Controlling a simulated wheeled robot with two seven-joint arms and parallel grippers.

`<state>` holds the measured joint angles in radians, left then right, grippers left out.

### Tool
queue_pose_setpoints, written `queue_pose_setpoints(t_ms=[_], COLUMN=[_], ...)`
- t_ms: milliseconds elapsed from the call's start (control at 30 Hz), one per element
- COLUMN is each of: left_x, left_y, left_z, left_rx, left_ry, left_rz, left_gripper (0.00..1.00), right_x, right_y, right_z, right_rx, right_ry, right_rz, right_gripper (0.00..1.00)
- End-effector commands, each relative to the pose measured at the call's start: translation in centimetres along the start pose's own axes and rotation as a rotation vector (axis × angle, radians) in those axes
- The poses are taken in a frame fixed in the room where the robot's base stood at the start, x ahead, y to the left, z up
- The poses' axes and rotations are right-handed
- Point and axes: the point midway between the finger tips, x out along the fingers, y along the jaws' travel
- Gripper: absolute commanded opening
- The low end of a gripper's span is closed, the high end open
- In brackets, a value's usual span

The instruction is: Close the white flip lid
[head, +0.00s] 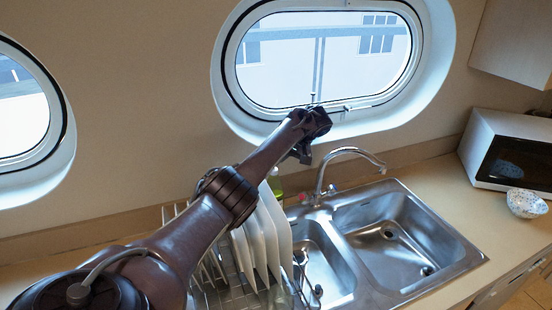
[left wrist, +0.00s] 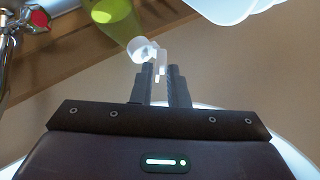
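A green bottle (left wrist: 112,18) is at the top of the left wrist view, with a white cap (left wrist: 142,50) on its end. The white flip lid (left wrist: 161,62) sticks out from this cap, swung open. My left gripper (left wrist: 163,74) is at the lid. Its two dark fingers are parted by a narrow gap, and the lid's end shows at their tips; contact cannot be told. In the head view, my left gripper (head: 303,152) is below the right window, above the green bottle (head: 275,184). The lid is not discernible there. My right gripper is not in view.
White plates (head: 268,235) stand in a rack beside the bottle. A faucet (head: 345,155) and a double sink (head: 392,240) are to the right. A microwave (head: 508,150) and a bowl (head: 526,203) are on the right counter. The window wall is close behind my gripper.

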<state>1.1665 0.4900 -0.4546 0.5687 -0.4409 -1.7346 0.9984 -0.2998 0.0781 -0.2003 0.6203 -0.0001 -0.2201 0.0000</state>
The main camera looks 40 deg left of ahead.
Motion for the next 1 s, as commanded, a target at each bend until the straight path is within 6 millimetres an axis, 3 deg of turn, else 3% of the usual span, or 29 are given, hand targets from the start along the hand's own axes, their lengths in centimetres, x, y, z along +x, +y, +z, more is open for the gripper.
queue_pose_setpoints(t_ms=[133, 467, 800, 1000], left_x=[0.0, -0.4, -5.6, -7.5], left_y=[0.0, 0.1, 0.3, 0.2], left_z=[0.0, 0.0, 0.1, 0.0], left_rx=[0.000, -0.001, -0.001, 0.001], left_ry=[0.000, 0.002, 0.002, 0.000], left_rz=[0.000, 0.002, 0.003, 0.001], left_gripper=[0.33, 0.33, 0.33, 0.33], right_x=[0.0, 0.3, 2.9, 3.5], right_y=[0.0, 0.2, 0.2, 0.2], right_z=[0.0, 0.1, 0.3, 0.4], right_rx=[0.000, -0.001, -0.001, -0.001], right_ry=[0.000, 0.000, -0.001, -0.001], right_rz=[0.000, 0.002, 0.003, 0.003], right_gripper=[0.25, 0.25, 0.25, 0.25])
